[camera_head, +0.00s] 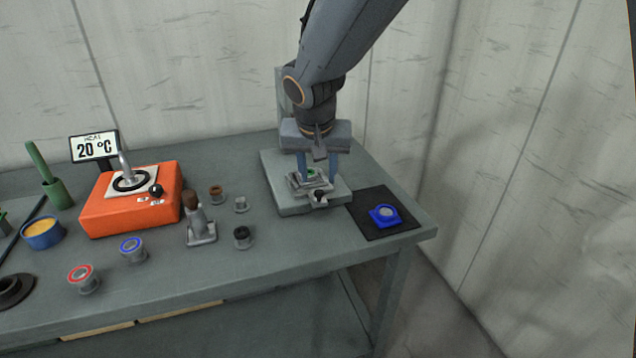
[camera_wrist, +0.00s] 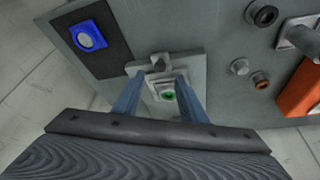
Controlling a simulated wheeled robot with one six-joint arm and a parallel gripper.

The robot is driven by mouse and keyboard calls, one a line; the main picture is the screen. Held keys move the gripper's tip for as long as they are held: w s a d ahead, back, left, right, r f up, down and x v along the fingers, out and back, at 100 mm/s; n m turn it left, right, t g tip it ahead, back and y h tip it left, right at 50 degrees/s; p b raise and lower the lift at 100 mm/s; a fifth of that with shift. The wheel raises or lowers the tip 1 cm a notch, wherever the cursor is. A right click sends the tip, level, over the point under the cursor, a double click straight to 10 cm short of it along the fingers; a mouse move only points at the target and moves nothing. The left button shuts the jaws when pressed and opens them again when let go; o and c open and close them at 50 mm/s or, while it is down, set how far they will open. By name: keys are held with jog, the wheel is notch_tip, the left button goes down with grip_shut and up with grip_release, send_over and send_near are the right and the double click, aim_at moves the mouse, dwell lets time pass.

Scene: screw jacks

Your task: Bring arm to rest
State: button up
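My gripper (camera_head: 318,178) points down over the grey press-like stand (camera_head: 281,203) near the table's right end. Its two blue-grey fingers are spread apart. A small silver fixture with a green-ringed piece (camera_head: 311,173) sits on the stand, below and between the fingers. In the wrist view my gripper (camera_wrist: 160,82) also shows spread, with the green-ringed piece (camera_wrist: 168,96) between the fingers and a gap visible around it. Nothing is seen clamped. My arm reaches down from the upper right in the head view.
A blue piece (camera_head: 384,215) lies on a black mat (camera_head: 368,229) to the right. Left are an orange heater box (camera_head: 117,215), a silver jack (camera_head: 201,233), ringed parts (camera_head: 132,250) and a blue cup (camera_head: 42,235). A wall stands behind; the air above the table is free.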

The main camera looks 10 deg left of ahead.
jog(key=shift+v, duration=0.75)
jog(key=s+d+f+g, duration=0.1)
jog(key=s+d+f, duration=0.1)
jog(key=s+d, duration=0.4)
jog(key=s+d+f+g, duration=0.1)
jog(key=s+d+f, duration=0.2)
jog(key=d, duration=0.9)
jog(key=s+d+f+g, duration=0.1)
jog(key=s+d+f, duration=0.2)
jog(key=s+d, duration=0.5)
jog(key=shift+s+d+m+g, duration=0.3)
jog(key=shift+s+d, duration=0.05)
jog(key=shift+d, duration=0.1)
